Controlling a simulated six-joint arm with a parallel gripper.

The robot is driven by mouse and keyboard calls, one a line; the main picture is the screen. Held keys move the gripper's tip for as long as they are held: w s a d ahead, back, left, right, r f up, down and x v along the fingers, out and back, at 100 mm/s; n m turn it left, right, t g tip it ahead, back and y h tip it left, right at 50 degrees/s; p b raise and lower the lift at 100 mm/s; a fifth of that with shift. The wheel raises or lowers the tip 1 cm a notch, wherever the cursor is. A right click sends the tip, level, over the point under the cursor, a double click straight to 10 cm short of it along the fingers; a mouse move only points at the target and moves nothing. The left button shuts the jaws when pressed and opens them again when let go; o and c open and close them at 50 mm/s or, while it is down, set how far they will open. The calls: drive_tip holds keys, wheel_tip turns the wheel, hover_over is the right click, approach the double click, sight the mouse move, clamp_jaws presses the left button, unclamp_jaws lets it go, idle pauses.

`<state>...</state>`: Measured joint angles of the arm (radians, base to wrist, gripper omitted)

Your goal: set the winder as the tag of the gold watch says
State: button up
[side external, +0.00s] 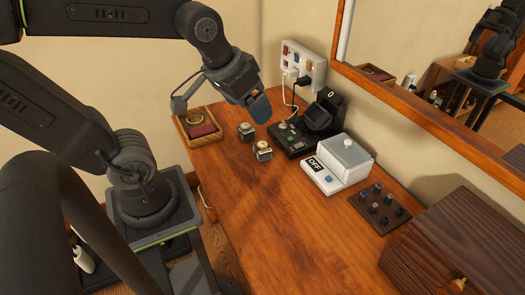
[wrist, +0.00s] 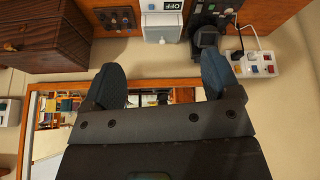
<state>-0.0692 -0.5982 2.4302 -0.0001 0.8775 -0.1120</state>
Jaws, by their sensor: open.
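A black device with a tilted dark head (side external: 318,118) and a display reading 0 stands at the back of the wooden counter; it looks like the winder. Its base (side external: 293,138) carries a green button and other small controls. It also shows in the wrist view (wrist: 207,38). Two small watches on stands, one farther back (side external: 246,131) and one nearer (side external: 263,151), stand left of it. I cannot tell which is gold, and no tag is readable. My gripper (side external: 260,107) is open and empty, above and behind the watches. In the wrist view its fingers (wrist: 162,82) are wide apart.
A white box with an OFF display (side external: 345,160), a dark board with several knobs (side external: 380,207) and a wooden chest (side external: 455,245) stand to the right. A wooden tray (side external: 184,133) sits at the far left. A socket strip (side external: 304,66) with cables hangs behind. The front counter is clear.

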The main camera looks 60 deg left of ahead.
drive_tip(key=w+a+f+n+g, duration=0.2)
drive_tip(key=w+a+f+n, duration=0.3)
drive_tip(key=w, duration=0.3)
drive_tip(key=n+g, duration=0.3)
drive_tip(key=n, duration=0.7)
hover_over(261, 147)
drive_tip(key=w+a, duration=0.1)
drive_tip(key=a, duration=0.2)
wheel_tip(261, 147, down, 15)
wheel_tip(261, 147, down, 8)
drive_tip(key=shift+w+r, duration=0.15)
drive_tip(key=shift+r, duration=0.1)
drive_tip(key=shift+d+f, duration=0.15)
drive_tip(key=shift+f, duration=1.3)
drive_tip(key=shift+d+f, duration=0.1)
drive_tip(key=shift+f, duration=1.35)
drive_tip(key=shift+c, duration=0.3)
drive_tip(key=c, duration=1)
